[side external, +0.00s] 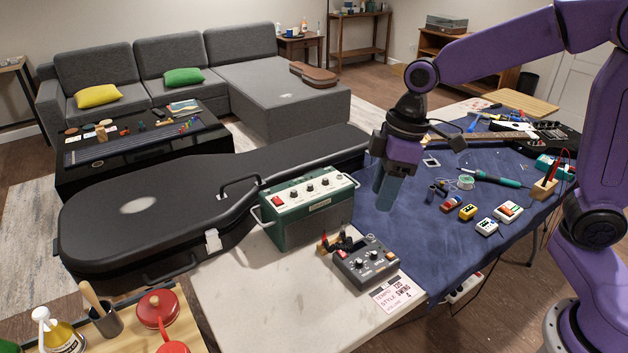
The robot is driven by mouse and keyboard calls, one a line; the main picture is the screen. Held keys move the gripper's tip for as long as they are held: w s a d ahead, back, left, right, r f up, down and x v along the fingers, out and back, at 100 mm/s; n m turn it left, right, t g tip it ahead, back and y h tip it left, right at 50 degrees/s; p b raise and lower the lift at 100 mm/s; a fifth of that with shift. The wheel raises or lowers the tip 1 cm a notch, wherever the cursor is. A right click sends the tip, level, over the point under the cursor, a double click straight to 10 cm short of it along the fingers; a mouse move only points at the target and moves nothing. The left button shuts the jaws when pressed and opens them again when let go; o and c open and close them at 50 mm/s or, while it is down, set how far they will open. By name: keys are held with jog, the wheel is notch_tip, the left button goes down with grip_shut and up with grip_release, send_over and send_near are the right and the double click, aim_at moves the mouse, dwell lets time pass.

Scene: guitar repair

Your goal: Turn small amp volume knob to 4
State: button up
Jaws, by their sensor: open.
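The small amp (308,219) is a green box with a light top panel, standing on the pale table top beside the guitar case. Its panel carries a red switch and several dark knobs (309,188); the knob settings are too small to read. My gripper (386,204) points down over the blue cloth, to the right of the amp and apart from it. Its fingers are open, with nothing seen between them. A paper card (396,293) in front reads tempo 120, style swing, and a last line ending in 4.
A grey knobbed box (366,264) stands just in front of the amp. A black guitar case (160,212) lies behind and left. Small pedals (486,227), a solder spool (465,182) and an electric guitar (543,137) occupy the blue cloth (400,240) to the right.

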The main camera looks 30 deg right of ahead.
jog(key=w+d+m+t, duration=0.1)
jog(key=w+d, duration=0.2)
jog(key=w, duration=1.1)
jog(key=t+y, duration=0.1)
jog(key=t, duration=0.1)
send_near(311, 185)
jog(key=shift+m, duration=0.4)
jog(key=x, duration=0.8)
grip_shut()
